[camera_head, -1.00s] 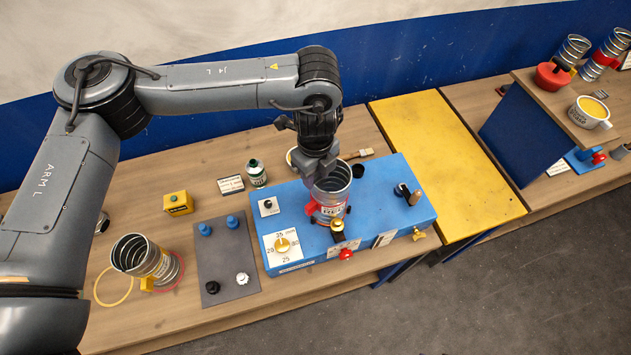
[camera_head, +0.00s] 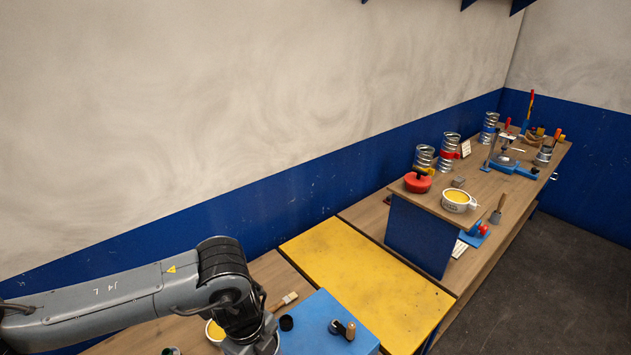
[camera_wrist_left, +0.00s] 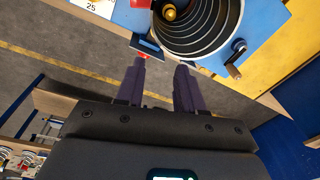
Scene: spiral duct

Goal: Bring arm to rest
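My left arm crosses the lower left of the head view, and its gripper is below the frame edge there. In the left wrist view my left gripper (camera_wrist_left: 162,70) has its two dark fingers apart, with bare floor showing between them. A metal spiral duct (camera_wrist_left: 197,47) stands just beyond the fingertips on a blue box (camera_wrist_left: 265,22). I cannot tell whether a finger touches it. The box's corner also shows in the head view (camera_head: 313,318). My right gripper is in neither view.
A yellow panel (camera_head: 365,285) lies right of the blue box. A brush (camera_head: 285,301) lies near my arm. The air above the yellow panel is clear.

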